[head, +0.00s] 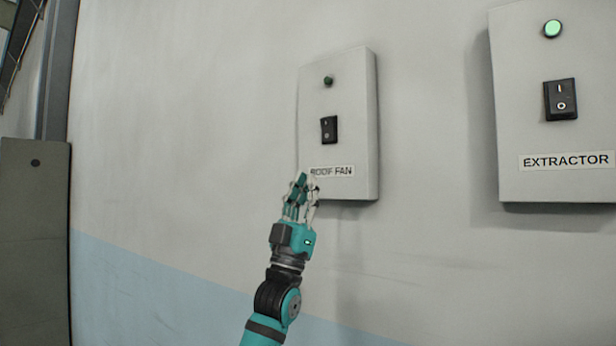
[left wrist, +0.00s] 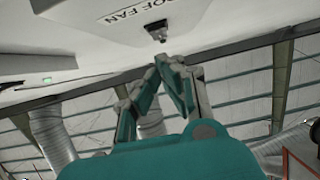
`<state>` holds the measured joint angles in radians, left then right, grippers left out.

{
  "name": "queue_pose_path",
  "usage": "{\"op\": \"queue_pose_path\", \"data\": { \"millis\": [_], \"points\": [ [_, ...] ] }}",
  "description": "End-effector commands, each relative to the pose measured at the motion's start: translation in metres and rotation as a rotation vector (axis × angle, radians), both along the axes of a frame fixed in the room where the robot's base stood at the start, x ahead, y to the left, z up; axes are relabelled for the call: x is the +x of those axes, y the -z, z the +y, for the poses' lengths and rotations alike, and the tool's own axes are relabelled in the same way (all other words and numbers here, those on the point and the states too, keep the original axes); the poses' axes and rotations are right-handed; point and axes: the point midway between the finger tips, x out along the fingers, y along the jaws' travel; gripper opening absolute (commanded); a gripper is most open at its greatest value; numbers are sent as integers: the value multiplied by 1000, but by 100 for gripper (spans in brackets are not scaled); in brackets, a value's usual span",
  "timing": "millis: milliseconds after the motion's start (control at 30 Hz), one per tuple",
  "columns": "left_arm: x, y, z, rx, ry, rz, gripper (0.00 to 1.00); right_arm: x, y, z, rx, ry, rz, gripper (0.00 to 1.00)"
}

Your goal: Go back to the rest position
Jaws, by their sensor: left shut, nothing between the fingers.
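My left gripper (head: 302,186) is teal and grey and points up in front of the lower edge of the roof fan box in the head view. Its fingers are shut with nothing between them, and they cover the start of the box's label. It also shows in the left wrist view (left wrist: 172,62), its fingertips below the black switch in that picture. The roof fan box (head: 352,98) is pale grey, with a black rocker switch (head: 329,129) and a dark green lamp (head: 328,80). I cannot tell whether the fingertips touch the box. My right gripper is not in view.
An extractor box (head: 520,100) hangs to the right, with a black switch (head: 560,99) and a bright green lamp (head: 552,28). A grey cabinet (head: 35,240) stands at the far left. The wall between is bare. Roof beams and silver ducts (left wrist: 52,135) show in the left wrist view.

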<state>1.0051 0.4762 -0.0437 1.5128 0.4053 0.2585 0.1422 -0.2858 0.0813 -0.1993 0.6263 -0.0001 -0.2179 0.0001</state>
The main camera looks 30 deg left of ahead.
Motion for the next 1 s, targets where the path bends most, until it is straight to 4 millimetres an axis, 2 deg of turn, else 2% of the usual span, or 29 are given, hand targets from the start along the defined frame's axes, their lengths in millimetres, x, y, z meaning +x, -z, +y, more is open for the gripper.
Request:
{"op": "queue_pose_path", "data": {
  "millis": [100, 400, 767, 867, 967, 1000],
  "points": [
    [-1, 10, 0, 0, 0, -1, 0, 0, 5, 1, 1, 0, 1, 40],
    [-1, 11, 0, 0, 0, -1, 0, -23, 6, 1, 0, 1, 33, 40],
    [2, 15, -2, 2, 1, 13, 0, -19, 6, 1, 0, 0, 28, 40],
    [15, 39, -12, 12, 4, 83, 0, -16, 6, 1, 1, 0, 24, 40],
    [37, 87, -32, 34, 9, 224, 0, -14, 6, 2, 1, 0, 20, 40],
    [46, 113, -41, 45, 10, 296, 0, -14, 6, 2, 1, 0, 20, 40]
  ]
}}
